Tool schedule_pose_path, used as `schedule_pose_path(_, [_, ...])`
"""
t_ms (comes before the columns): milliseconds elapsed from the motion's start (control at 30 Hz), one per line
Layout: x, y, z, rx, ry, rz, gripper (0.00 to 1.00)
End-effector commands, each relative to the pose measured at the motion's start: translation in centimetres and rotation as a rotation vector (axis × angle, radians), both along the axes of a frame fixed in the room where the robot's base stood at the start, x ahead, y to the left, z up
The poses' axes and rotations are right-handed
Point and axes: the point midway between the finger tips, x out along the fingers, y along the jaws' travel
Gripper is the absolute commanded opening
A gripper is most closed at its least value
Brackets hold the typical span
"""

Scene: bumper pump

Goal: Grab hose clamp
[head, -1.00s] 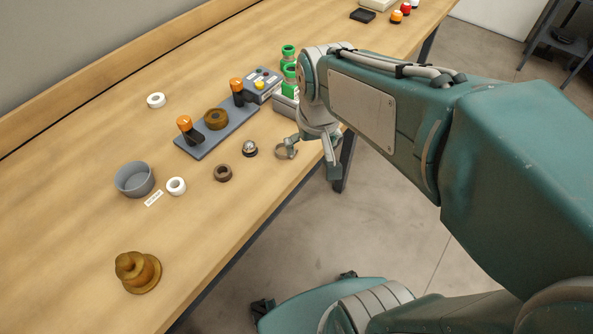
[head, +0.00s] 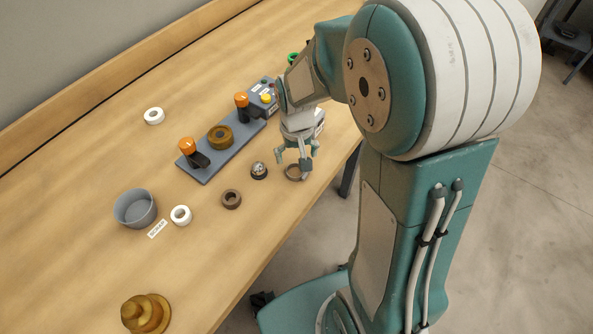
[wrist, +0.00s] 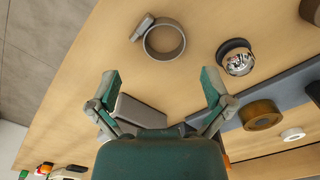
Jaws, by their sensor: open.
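The hose clamp is a thin grey-brown metal ring (head: 291,177) lying on the table near its front edge. In the wrist view the hose clamp (wrist: 181,43) lies flat, with its screw housing at the upper left of the ring. My gripper (head: 293,160) is open and empty, pointing down just above and behind the clamp in the head view. In the wrist view the spread fingertips of my gripper (wrist: 160,78) sit below the clamp in the picture, apart from it. One finger partly covers the ring in the head view.
A silver-domed part (head: 259,169) stands close left of the clamp, also in the wrist view (wrist: 238,62). A brown ring (head: 231,200) lies farther left. Behind is a grey plate (head: 206,178) with orange-topped valves. A grey block (wrist: 140,111) sits below the fingers.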

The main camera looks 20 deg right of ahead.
Motion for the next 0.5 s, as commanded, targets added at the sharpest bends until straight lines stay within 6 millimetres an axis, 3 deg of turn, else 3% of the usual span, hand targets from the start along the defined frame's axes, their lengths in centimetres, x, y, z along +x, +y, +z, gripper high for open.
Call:
schedule_pose_path(233, [0.2, 0.5, -3.8, 0.000, 0.005, 0.000, 1.00])
schedule_pose_path(500, [0.2, 0.5, -4.6, 0.000, 0.001, 0.000, 1.00])
